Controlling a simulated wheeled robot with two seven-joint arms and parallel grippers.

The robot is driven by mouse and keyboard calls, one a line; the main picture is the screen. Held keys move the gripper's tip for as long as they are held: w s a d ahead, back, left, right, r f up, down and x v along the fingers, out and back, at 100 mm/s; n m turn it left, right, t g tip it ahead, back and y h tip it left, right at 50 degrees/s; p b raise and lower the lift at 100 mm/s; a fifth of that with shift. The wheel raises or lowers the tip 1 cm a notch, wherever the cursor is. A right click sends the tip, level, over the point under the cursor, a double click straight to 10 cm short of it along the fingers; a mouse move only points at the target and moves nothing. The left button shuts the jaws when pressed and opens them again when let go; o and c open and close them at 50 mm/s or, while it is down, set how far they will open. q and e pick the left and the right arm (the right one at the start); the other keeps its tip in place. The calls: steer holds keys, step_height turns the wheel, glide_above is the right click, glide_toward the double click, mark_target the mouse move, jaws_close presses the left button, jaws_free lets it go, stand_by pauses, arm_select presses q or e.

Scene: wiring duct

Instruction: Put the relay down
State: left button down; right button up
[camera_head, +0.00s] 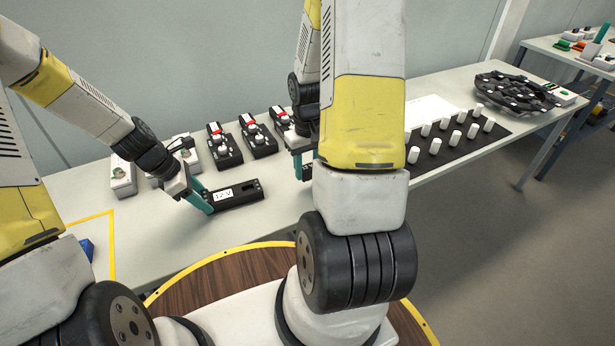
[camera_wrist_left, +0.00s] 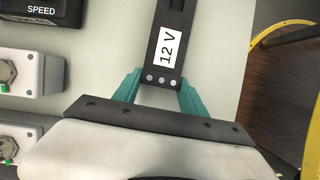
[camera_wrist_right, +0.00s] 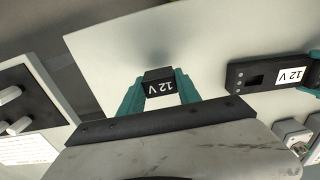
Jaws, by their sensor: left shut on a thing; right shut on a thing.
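The relay, a small black block marked 12 V (camera_wrist_right: 160,88), is between the teal fingers of my right gripper (camera_wrist_right: 160,95) in the right wrist view. That gripper is shut on it, above the pale table. My left gripper (camera_head: 203,201) is shut on the end of a long black socket with a 12 V label (camera_head: 238,194). The socket also shows in the left wrist view (camera_wrist_left: 165,50) and, apart from the relay, at the right of the right wrist view (camera_wrist_right: 262,72).
Black units with red parts (camera_head: 258,138) and pale boxes (camera_head: 122,176) line the table's back. A black mat with white pegs (camera_head: 458,143) and a round black tray (camera_head: 515,92) are farther right. The table (camera_head: 150,240) is clear in front of the boxes.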

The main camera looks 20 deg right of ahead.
mark_target(308, 176)
steer(key=shift+f, duration=1.6)
steer(key=o, duration=1.2)
steer(key=shift+f, duration=0.1)
step_height(308, 176, up, 12)
steer(key=shift+r, duration=0.25)
steer(key=s+a+r+t, duration=0.2)
steer(key=s+a+r, duration=0.2)
steer(key=r, duration=0.2)
steer(key=s+a+r+t+y, duration=0.1)
steer(key=s+a+r+t, duration=0.1)
steer(key=s+a+r, duration=0.2)
steer(key=s+a+r+t+y, duration=0.1)
steer(key=s+a+r, duration=0.3)
steer(key=r, duration=0.6)
steer(key=shift+s+a+r+t, duration=0.1)
steer(key=shift+s+a+t, duration=0.1)
steer(key=shift+s+t, duration=0.65)
steer(key=shift+s+g, duration=0.2)
steer(key=shift+g, duration=0.05)
